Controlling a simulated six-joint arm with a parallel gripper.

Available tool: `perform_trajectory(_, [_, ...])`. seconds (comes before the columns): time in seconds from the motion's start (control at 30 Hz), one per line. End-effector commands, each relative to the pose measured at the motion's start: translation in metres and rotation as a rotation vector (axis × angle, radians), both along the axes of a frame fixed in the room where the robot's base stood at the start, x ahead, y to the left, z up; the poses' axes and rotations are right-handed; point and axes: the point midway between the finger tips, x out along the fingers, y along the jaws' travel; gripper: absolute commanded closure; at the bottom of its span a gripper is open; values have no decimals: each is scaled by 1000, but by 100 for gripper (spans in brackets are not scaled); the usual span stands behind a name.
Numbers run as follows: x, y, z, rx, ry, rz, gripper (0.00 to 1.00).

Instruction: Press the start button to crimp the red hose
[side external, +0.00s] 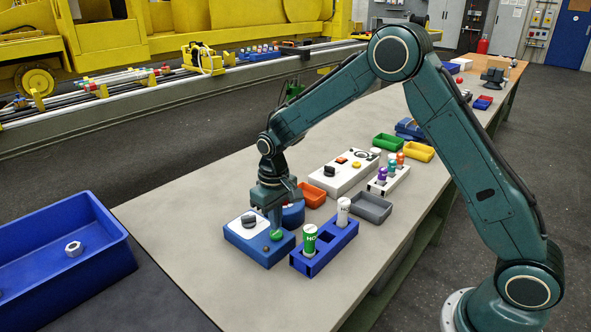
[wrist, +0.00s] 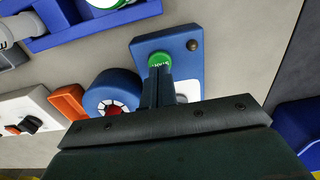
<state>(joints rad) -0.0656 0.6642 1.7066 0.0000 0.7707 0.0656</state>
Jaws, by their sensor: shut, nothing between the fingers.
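The green start button (wrist: 160,60) is on a blue control box (side external: 247,238) near the table's left end; the button also shows in the side view (side external: 276,235). My gripper (wrist: 158,76) is shut and empty, pointing down at the button. Its fingertips overlap the button's near edge in the wrist view; I cannot tell whether they touch it. A round blue crimper head (wrist: 105,82) stands beside the box. Red shows inside its ring of white jaws (wrist: 114,106), partly hidden by my gripper; I cannot tell how the hose sits.
A dark knob (wrist: 193,45) is on the same box. A blue rack (side external: 334,246) with a green-and-white bottle (side external: 309,240) and a white one stands close to the right. An orange bin (side external: 313,195) and a white panel (side external: 344,174) lie behind. A large blue bin (side external: 100,240) is at left.

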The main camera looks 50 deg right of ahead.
Motion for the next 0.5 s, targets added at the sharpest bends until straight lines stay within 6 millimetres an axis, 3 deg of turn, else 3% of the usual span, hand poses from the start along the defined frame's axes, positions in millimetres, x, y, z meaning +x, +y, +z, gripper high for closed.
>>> perform_trajectory(0.5, [0, 0, -6, 0, 0, 0, 100])
